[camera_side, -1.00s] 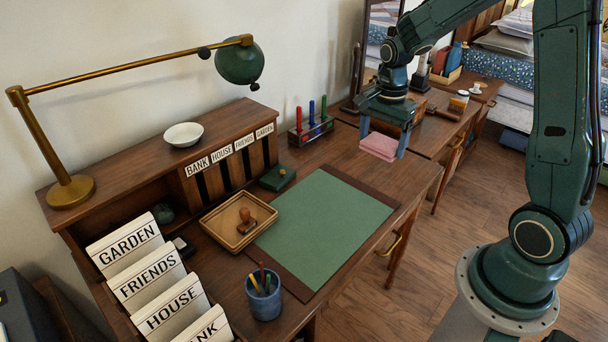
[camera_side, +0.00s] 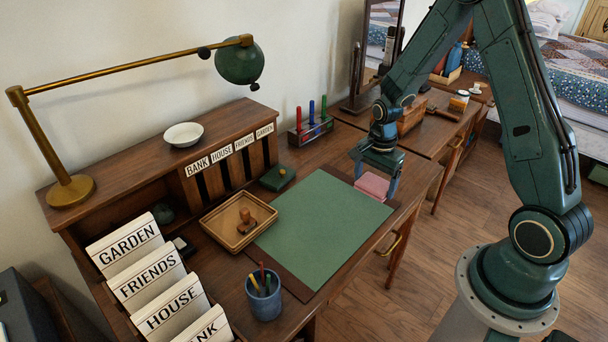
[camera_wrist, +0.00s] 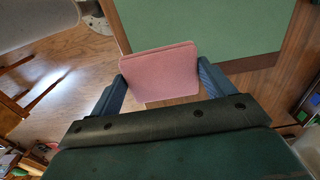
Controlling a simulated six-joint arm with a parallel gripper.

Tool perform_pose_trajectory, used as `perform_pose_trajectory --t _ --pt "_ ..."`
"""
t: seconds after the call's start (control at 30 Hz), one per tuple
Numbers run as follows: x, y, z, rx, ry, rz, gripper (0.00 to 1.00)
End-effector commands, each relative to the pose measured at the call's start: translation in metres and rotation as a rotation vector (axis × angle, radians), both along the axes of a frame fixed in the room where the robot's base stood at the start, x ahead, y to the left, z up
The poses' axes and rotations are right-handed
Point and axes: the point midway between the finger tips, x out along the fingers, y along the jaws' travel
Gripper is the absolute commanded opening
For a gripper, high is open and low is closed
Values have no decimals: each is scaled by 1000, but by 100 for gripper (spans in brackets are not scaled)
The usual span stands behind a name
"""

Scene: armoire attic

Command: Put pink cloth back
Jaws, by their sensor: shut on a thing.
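The pink cloth (camera_side: 372,185) is a small, flat, folded pad. My gripper (camera_side: 375,184) is shut on it, with one finger at each side. In the side view the cloth is at the right edge of the green desk mat (camera_side: 315,225); I cannot tell whether it touches the desk. In the wrist view the cloth (camera_wrist: 160,72) sits between my two fingers (camera_wrist: 160,80), and the green mat (camera_wrist: 210,25) lies beyond it.
A wooden tray with a stamp (camera_side: 238,222), a pen cup (camera_side: 264,297) and a small green box (camera_side: 277,178) stand around the mat. A rack of coloured tubes (camera_side: 311,128) is behind. A wooden box (camera_side: 411,116) stands on the second desk.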

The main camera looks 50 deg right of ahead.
Motion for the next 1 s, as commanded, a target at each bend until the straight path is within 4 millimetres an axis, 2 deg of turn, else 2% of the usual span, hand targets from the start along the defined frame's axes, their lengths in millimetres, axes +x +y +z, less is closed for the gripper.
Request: perform_pose_trajectory --t 0.1,0.2,0.67,1.0 --pt "-1 0 -18 1 3 0 63" --pt "0 0 -28 1 1 0 63" --pt "0 0 -41 0 -1 0 63" --pt "0 0 -71 0 0 0 63"
